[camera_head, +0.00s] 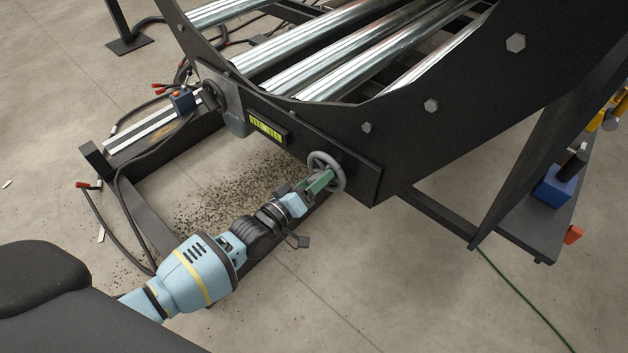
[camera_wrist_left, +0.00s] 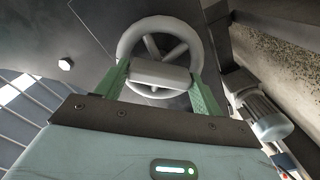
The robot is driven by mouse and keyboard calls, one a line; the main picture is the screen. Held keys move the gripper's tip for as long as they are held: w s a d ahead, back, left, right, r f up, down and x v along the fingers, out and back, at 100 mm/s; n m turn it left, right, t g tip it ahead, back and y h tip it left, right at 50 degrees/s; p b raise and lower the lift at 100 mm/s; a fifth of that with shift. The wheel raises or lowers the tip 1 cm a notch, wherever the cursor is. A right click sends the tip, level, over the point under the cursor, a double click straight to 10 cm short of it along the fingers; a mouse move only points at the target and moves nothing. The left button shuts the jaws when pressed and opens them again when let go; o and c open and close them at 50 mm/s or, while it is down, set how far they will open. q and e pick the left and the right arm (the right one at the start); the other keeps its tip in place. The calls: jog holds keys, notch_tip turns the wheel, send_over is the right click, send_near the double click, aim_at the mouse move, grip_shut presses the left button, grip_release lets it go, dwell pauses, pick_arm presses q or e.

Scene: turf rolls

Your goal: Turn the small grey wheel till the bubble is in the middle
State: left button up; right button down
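The small grey wheel (camera_head: 326,172) is a spoked handwheel on the machine's dark side plate. It also shows in the left wrist view (camera_wrist_left: 160,50). The yellow-green level vial (camera_head: 266,129) sits in a black holder left of the wheel; its bubble is too small to make out. My left gripper (camera_head: 322,181) is at the wheel, and its green fingers overlap it in the head view. In the left wrist view the fingers (camera_wrist_left: 160,84) stand apart at the two sides of the wheel's near part. Whether they press on it is unclear. My right gripper is not in view.
Shiny rollers (camera_head: 345,50) lie above the black side plate (camera_head: 460,95). A dark frame beam runs below the wheel near my left arm. Black cables (camera_head: 122,200) and dark crumbs (camera_head: 235,190) lie on the floor. A blue box (camera_head: 553,187) stands on a shelf at right.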

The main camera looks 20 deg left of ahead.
pick_arm(q)
jog(key=o, duration=0.4)
jog(key=shift+c, duration=0.2)
jog(key=p+v, duration=0.2)
jog(key=v, duration=0.6)
